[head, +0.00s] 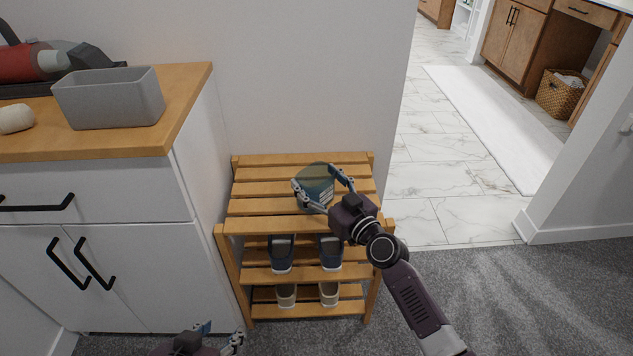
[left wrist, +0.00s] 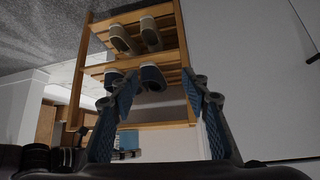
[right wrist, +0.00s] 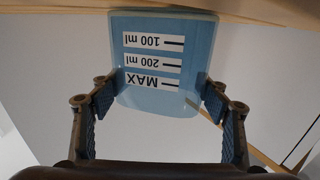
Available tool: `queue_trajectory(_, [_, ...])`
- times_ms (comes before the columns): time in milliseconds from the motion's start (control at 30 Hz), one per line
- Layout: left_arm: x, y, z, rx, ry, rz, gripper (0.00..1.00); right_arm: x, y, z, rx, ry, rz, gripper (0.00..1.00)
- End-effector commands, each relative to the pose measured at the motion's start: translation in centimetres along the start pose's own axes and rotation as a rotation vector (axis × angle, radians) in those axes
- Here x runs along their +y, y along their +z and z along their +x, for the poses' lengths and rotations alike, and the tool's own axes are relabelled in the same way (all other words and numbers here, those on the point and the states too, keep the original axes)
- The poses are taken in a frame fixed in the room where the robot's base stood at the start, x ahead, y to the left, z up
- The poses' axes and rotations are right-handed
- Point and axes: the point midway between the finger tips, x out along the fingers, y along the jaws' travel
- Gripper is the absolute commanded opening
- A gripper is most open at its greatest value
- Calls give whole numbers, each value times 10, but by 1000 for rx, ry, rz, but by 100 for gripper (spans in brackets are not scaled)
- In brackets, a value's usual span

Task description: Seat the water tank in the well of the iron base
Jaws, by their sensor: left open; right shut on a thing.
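The water tank (head: 316,188) is translucent blue with 100 ml, 200 ml and MAX marks. It is at the top of the wooden rack; I cannot tell whether it still touches the slats. My right gripper (head: 317,180) is shut on its sides. The right wrist view shows the tank (right wrist: 165,55) between both fingers (right wrist: 160,95). The iron base (head: 20,89), dark, is partly cut off at the left edge on the cabinet top, with a red and grey body above it; its well is not visible. My left gripper (head: 220,334) is open and empty, low in front of the cabinet.
A grey bin (head: 110,98) stands on the wooden counter (head: 185,85), beside a pale rounded object (head: 16,118). The slatted rack (head: 255,190) holds shoes on its lower shelves. A wall rises behind it, and a doorway opens at right.

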Motion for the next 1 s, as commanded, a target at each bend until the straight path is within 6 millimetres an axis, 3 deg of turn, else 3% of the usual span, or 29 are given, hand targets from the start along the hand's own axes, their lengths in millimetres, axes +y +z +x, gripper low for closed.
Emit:
queue_trajectory(767, [1,-14,2,59,2,1,43,0,2,0,2,0,-1,34])
queue_trajectory(800, [2,-15,2,64,3,1,43,0,2,0,0,0,-1,72])
queue_trajectory(933, [2,-16,2,68,3,1,43,0,2,0,0,0,-1,87])
queue_trajectory(1000, [2,-17,2,69,3,1,43,0,2,0,0,0,-1,87])
